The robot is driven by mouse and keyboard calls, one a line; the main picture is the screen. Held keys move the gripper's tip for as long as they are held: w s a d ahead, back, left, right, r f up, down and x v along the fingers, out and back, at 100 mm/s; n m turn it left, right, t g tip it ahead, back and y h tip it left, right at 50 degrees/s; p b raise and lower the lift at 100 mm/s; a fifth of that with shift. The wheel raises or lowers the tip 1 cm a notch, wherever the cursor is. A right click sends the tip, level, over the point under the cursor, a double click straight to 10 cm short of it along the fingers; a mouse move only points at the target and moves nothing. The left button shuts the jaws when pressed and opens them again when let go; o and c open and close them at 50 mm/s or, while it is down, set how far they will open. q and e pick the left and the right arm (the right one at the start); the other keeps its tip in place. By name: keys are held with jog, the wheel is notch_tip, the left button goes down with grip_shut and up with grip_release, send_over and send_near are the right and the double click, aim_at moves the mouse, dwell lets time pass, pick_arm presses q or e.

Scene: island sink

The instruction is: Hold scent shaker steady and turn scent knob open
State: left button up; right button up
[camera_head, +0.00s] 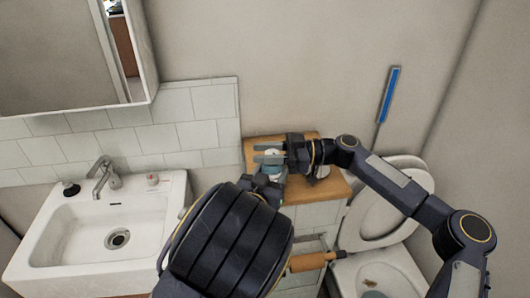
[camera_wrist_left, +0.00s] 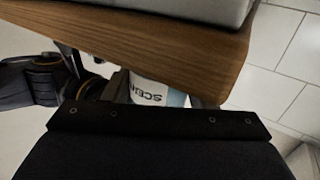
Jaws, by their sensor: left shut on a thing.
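The scent shaker (camera_head: 273,167) is a small white container at the left end of the wooden shelf top (camera_head: 335,187). In the left wrist view the shaker (camera_wrist_left: 148,91) shows dark lettering that appears upside down. My left gripper (camera_head: 272,178) is shut on the shaker's body from the front; my own arm hides much of it. My right gripper (camera_head: 268,154) reaches in from the right over the shaker's top, its two fingers apart. The scent knob is hidden or too small to make out, so I cannot tell if those fingers hold it.
A white sink (camera_head: 62,240) with a metal faucet (camera_head: 104,178) is at the left. A toilet (camera_head: 372,225) with its lid raised stands at the right. A mirror cabinet (camera_head: 70,55) hangs at upper left.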

jog(key=o, duration=0.4)
jog(key=shift+o, duration=0.2)
jog(key=d, duration=1.2)
jog(key=shift+w, duration=0.35)
